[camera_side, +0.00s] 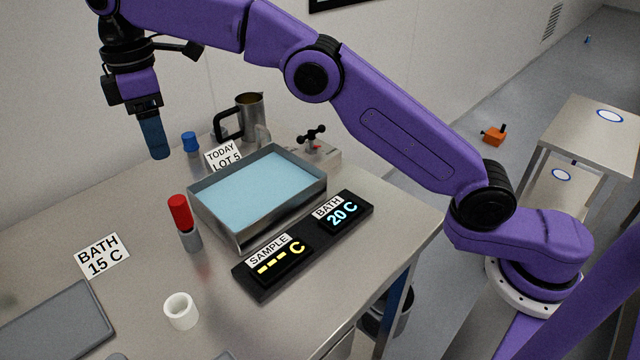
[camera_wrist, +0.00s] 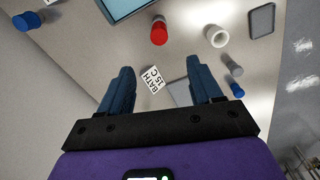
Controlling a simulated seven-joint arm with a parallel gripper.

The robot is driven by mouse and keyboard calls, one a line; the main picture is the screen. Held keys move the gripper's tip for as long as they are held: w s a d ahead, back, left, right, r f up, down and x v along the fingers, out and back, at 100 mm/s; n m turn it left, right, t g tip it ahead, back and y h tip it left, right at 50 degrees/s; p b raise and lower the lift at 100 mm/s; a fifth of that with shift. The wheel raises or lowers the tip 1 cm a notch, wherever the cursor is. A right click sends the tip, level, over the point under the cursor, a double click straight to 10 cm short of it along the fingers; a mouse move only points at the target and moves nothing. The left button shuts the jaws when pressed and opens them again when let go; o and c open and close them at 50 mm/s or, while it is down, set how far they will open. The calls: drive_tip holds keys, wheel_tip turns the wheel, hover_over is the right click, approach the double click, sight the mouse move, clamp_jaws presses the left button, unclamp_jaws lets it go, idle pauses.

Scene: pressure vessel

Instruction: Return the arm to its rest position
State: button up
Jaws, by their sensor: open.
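My gripper (camera_side: 155,135) hangs fingers-down above the back left of the steel table, left of the water bath. In the wrist view my gripper (camera_wrist: 158,88) shows two blue fingers spread apart with nothing between them; the table and the "BATH 15 C" card lie well below. My purple arm stretches from its base at the right across the back of the table.

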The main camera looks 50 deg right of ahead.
drive_tip(key=s+d+f, duration=0.3)
drive_tip(key=s+d, duration=0.6)
drive_tip(key=s, duration=0.3)
drive_tip(key=s+d+f+m, duration=0.1)
drive_tip(key=s+d+f, duration=0.3)
drive_tip(key=s+d, duration=0.6)
drive_tip(key=s+d+f+m, duration=0.1)
drive_tip(key=s+d+f, duration=0.2)
drive_tip(key=s+d, duration=0.7)
drive_tip(key=s, duration=0.4)
drive_tip(key=shift+s+f, duration=0.2)
drive_tip(key=shift+s, duration=0.05)
drive_tip(key=shift+d, duration=0.1)
